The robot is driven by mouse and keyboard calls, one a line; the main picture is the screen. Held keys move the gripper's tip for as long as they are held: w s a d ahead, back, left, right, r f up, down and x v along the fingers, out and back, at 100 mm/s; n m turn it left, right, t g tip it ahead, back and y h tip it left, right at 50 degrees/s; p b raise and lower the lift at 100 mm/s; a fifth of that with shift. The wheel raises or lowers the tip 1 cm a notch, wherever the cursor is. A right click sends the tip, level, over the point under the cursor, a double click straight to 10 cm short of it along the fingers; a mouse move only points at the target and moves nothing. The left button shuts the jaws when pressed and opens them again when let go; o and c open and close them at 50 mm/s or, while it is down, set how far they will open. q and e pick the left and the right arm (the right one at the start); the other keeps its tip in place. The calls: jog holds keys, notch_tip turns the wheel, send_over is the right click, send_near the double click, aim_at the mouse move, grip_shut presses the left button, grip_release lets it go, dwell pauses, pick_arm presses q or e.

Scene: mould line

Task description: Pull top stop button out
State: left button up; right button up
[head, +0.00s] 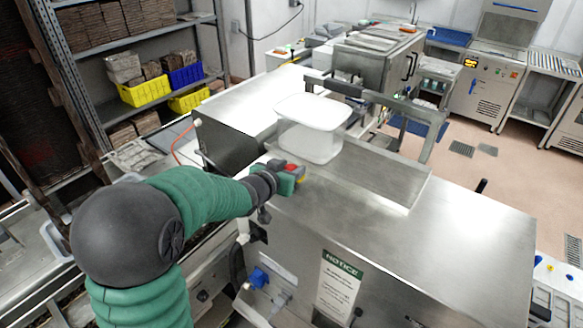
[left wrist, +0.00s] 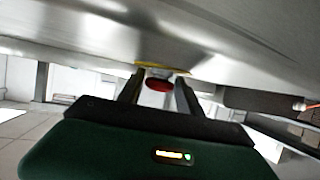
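The red stop button (left wrist: 159,85) with a yellow ring (left wrist: 161,68) is mounted on the steel machine in the left wrist view. My left gripper (left wrist: 159,82) has its two fingers apart, one on each side of the red button, with narrow gaps showing. In the head view my left gripper (head: 296,174) is at the left edge of the machine's steel top (head: 455,235). Red and yellow show beside it, but the button is mostly hidden there by the gripper. My right gripper is not in view.
A translucent white tub (head: 312,128) stands on the machine behind my left gripper. A raised metal frame (head: 390,115) is right of it. A notice sign (head: 338,285) and a blue connector (head: 258,278) are on the machine's front. The front steel top is clear.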

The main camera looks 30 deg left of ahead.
pick_arm(q)
grip_shut()
jog(key=shift+w, duration=0.1)
dwell(1.0)
